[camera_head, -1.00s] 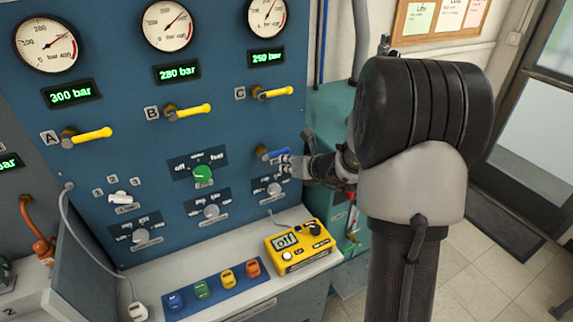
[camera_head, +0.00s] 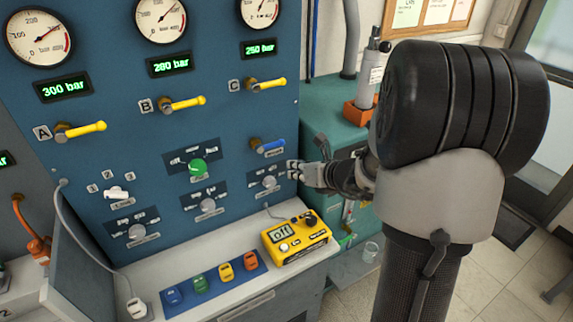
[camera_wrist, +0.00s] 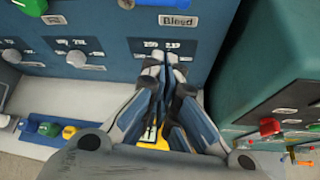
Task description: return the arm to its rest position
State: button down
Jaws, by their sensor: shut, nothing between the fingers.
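My gripper (camera_head: 293,170) is shut and empty. In the head view it stands in front of the right edge of the blue panel (camera_head: 120,92), beside the lower right grey knob (camera_head: 269,182) and below the blue-handled bleed valve (camera_head: 268,147). My arm reaches in from the right, and its large dark joint hides part of the room behind. In the wrist view the closed fingers (camera_wrist: 165,62) point at the panel, just below the Bleed label (camera_wrist: 176,20). The fingers partly cover a knob plate and the yellow meter. I cannot tell whether they touch the panel.
The yellow meter (camera_head: 296,239) reads off on the bench ledge, right of several coloured plugs. Yellow valve handles (camera_head: 181,104) stick out of the panel. A teal cabinet (camera_head: 336,112) with a grey cylinder (camera_head: 368,78) stands right of the panel. Floor is open at lower right.

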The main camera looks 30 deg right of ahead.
jog(key=s+a+r+n+g+y, duration=0.2)
jog(key=s+a+r+n+g, duration=0.15)
jog(key=s+a+n, duration=0.55)
jog(key=s+a+r+n+g+y, duration=0.25)
jog(key=s+a+r+n, duration=0.2)
jog(key=a+n, duration=0.85)
jog(key=s+d+n+g+h, duration=0.1)
jog(key=s+n+h, duration=0.5)
jog(key=s+n, duration=0.9)
jog(key=shift+d+n, duration=0.3)
jog(key=shift+d, duration=0.35)
jog(key=shift+a+r, duration=0.15)
